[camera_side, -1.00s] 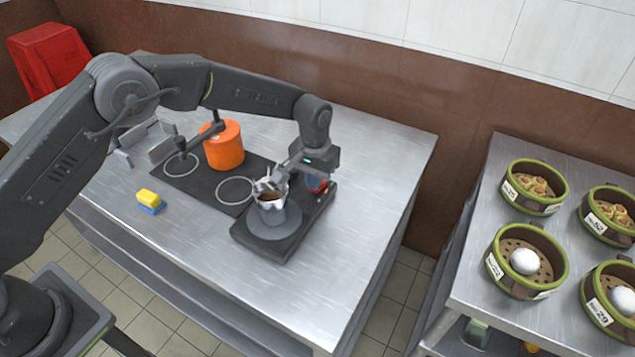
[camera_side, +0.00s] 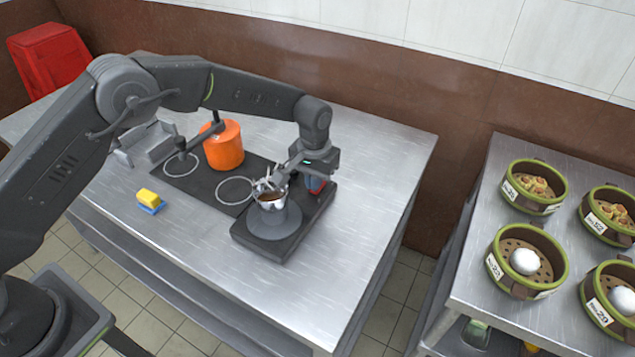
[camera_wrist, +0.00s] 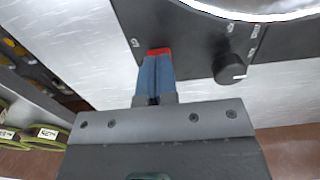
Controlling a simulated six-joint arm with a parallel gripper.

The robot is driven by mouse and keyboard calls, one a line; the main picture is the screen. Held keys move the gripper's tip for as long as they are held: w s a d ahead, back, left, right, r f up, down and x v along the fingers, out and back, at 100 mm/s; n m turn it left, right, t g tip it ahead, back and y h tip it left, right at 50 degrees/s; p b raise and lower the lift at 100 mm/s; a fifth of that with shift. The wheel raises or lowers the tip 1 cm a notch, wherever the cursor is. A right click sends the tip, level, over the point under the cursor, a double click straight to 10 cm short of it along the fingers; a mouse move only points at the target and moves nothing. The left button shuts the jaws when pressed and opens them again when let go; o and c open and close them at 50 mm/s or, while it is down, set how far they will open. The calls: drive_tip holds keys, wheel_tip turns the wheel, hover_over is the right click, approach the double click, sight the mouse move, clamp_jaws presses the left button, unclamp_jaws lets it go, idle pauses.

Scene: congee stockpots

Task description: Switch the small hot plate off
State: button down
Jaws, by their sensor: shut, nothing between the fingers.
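The small hot plate (camera_side: 272,252) is a dark block with a round plate, at the front right of the steel table. A knob (camera_wrist: 229,68) with a pale mark on its face shows to the right of the fingertips in the wrist view. My gripper (camera_wrist: 157,56) has its blue fingers together and empty, with the tips at the hot plate's dark panel. A red patch (camera_wrist: 158,51) shows at the tips; I cannot tell whether it is a switch or part of the fingers. In the side view my gripper (camera_side: 316,184) is behind the pot, over the plate's right part.
A small metal pot (camera_side: 270,200) of brown contents stands on the hot plate. A black two-ring cooktop (camera_side: 208,187) with an orange pot (camera_side: 224,148) is to its left. A yellow-and-blue sponge (camera_side: 150,201) lies on the table. Steamer baskets (camera_side: 527,262) stand on another table.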

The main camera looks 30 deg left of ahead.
wheel_tip(320, 180, up, 8)
drive_tip(key=shift+f, duration=0.15)
idle(0.6)
idle(0.4)
drive_tip(key=s+a+r+t, duration=0.1)
drive_tip(key=s+a+r, duration=0.4)
drive_tip(key=s+r, duration=0.3)
drive_tip(key=s+a+r+t, duration=0.2)
drive_tip(key=s+a+r, duration=0.35)
drive_tip(key=r, duration=0.45)
drive_tip(key=s+a+t, duration=0.1)
drive_tip(key=s+a, duration=0.1)
drive_tip(key=s, duration=0.7)
drive_tip(key=s+a+f+t, duration=0.1)
drive_tip(key=s+a, duration=0.2)
drive_tip(key=s, duration=0.7)
drive_tip(key=shift+s+t, duration=0.25)
drive_tip(key=shift+t, duration=0.05)
